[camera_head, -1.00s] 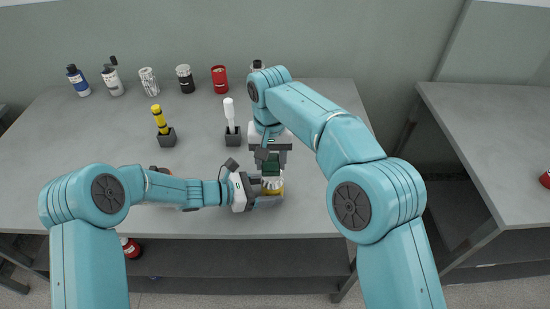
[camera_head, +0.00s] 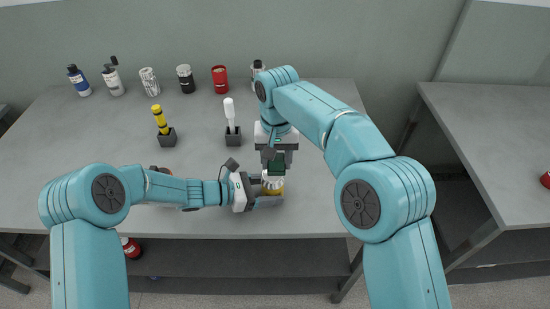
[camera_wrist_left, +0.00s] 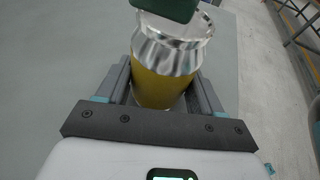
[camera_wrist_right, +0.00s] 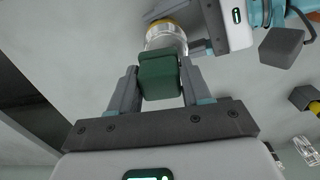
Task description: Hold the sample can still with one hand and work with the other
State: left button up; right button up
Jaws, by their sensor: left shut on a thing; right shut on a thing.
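The sample can (camera_head: 273,187), yellow with a silver upper part, stands upright near the front of the table. My left gripper (camera_head: 268,195) is shut around its yellow body from the left; in the left wrist view the can (camera_wrist_left: 165,80) sits between both fingers. My right gripper (camera_head: 277,160) is above the can, shut on a dark green block-like tool (camera_wrist_right: 160,77). The tool's lower end is at the can's silver top (camera_wrist_right: 166,38); it looks to be touching, but the contact itself is hidden.
A yellow stick (camera_head: 160,118) and a white-tipped tool (camera_head: 230,112) stand in dark holders behind the arms. Several cans and bottles, including a red can (camera_head: 219,79), line the table's back. A second table (camera_head: 500,140) stands right, across a gap.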

jog(key=shift+s+a, duration=0.15)
jog(key=shift+a, duration=1.2)
jog(key=shift+s+d+f, duration=0.1)
jog(key=shift+s+d, duration=0.25)
jog(key=shift+d, duration=0.5)
jog(key=shift+r, duration=3.55)
pick_arm(q)
jog(key=o, duration=0.9)
